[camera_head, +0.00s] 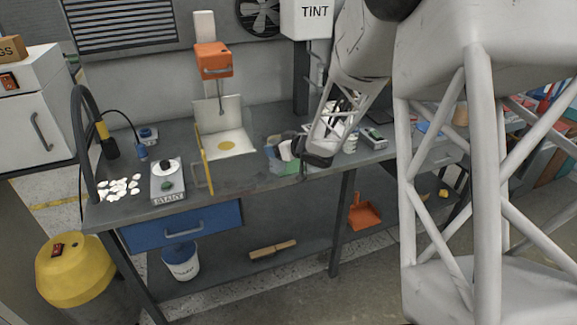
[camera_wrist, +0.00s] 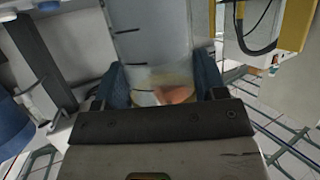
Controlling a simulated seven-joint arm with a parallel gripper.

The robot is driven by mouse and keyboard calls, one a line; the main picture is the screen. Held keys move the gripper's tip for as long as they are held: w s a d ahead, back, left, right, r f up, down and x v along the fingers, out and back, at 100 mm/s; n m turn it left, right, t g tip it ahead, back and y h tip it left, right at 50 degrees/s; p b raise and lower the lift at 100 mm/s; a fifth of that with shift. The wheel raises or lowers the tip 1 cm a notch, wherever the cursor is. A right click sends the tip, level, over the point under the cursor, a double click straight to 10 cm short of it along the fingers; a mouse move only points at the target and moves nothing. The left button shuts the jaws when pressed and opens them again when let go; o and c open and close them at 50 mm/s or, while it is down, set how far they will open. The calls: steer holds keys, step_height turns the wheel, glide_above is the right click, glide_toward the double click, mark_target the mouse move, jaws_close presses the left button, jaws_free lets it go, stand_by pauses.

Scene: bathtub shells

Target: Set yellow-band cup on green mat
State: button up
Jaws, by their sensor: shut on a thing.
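My gripper (camera_wrist: 165,86) is shut on a clear cup (camera_wrist: 155,42) with dark measuring marks; the cup stands between the two blue fingers. A yellowish ring and an orange-brown patch show low on it, but I cannot tell whether the ring is a yellow band. In the head view, my gripper (camera_head: 305,163) is low over the bench's front part, and its fingers are hard to make out. A greenish mat (camera_head: 273,166) lies just left of it, partly hidden. A white cup-like thing (camera_head: 285,151) shows there; I cannot tell whether it is the held cup.
An orange device (camera_head: 213,60) hangs above. A small grey box (camera_head: 374,139) stands right of my gripper.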

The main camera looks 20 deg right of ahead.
steer(key=s+d+n+g+y, duration=0.1)
steer(key=s+d+n+y, duration=0.1)
steer(key=s, duration=0.7)
steer(key=shift+d+r, duration=0.15)
steer(key=shift+d, duration=0.6)
steer(key=shift+w, duration=0.2)
steer(key=w+d+f, duration=0.1)
steer(key=w+d, duration=0.2)
steer(key=w, duration=1.2)
steer(key=shift+w+d+f, duration=0.15)
steer(key=shift+w+f, duration=0.05)
steer(key=shift+w, duration=0.05)
steer(key=shift+f, duration=1.8)
steer(key=shift+f, duration=0.15)
steer(key=o, duration=1.2)
steer(key=shift+c, duration=0.2)
